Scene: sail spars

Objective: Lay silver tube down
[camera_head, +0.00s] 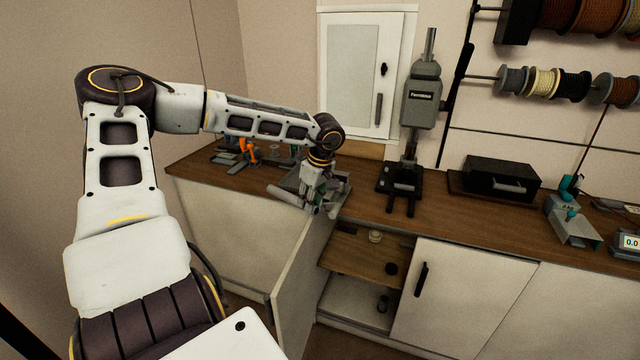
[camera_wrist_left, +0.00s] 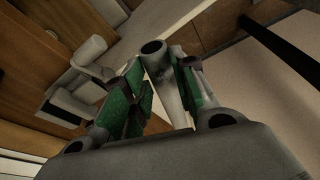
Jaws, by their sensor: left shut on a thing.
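My left gripper (camera_head: 316,198) is over the left part of the wooden counter, close to its front edge. In the left wrist view its green-padded fingers (camera_wrist_left: 165,90) are shut on the silver tube (camera_wrist_left: 172,92). The tube's dark open end points away from the wrist, and it sits between the two pads. In the head view the gripper mostly hides the tube, and I cannot tell there whether it touches the counter. A grey fixture with rounded parts lies beside the gripper on the counter, and it also shows in the left wrist view (camera_wrist_left: 88,52). My right gripper is out of view.
The counter (camera_head: 350,208) carries a grey press (camera_head: 421,100), a black box (camera_head: 500,178) and a teal-grey device (camera_head: 572,220). An orange clamp-like tool (camera_head: 247,150) lies behind my left gripper. Below, a cabinet door (camera_head: 300,285) stands open beside shelves. Spools hang at the upper right.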

